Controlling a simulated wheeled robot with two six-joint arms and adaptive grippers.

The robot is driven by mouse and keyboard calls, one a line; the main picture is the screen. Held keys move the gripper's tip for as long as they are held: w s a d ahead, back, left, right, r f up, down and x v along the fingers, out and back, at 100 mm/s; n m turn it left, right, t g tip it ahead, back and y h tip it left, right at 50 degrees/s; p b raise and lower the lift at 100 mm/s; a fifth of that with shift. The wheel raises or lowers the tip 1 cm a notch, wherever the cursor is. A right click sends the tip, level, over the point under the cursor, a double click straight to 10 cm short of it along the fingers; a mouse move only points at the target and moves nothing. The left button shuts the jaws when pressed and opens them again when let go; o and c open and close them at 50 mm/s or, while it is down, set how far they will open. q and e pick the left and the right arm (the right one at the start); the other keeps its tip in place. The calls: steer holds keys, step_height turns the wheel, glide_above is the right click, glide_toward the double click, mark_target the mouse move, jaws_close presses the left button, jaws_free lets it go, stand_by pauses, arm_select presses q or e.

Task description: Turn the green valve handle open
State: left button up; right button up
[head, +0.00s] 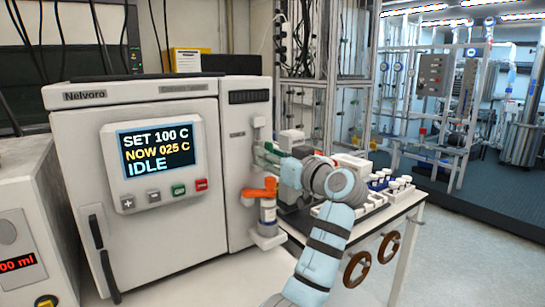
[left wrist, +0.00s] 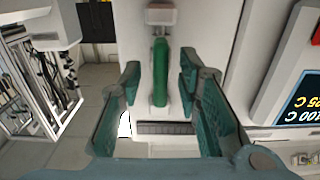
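The green valve handle (left wrist: 160,72) is a narrow upright bar below a pale mount in the left wrist view. It stands between the two teal fingers of my left gripper (left wrist: 160,82), with a visible gap on each side. The fingers are apart and look not to touch it. In the head view my left gripper (head: 268,152) is at the right side of the white Nelvoro reactor (head: 165,235). There the green handle is hard to tell from the fingers. My right gripper is in neither view.
The reactor screen (head: 157,149) reads SET 100 C, NOW 025 C, IDLE. A side table (head: 405,207) with trays of white-capped vials stands to the right. Floor at the far right is clear.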

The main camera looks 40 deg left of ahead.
arm_select(q)
steer(key=shift+d, duration=0.1)
steer(key=v, duration=1.1)
steer(key=shift+s+d, duration=0.15)
steer(key=shift+d, duration=0.25)
steer(key=shift+r, duration=0.1)
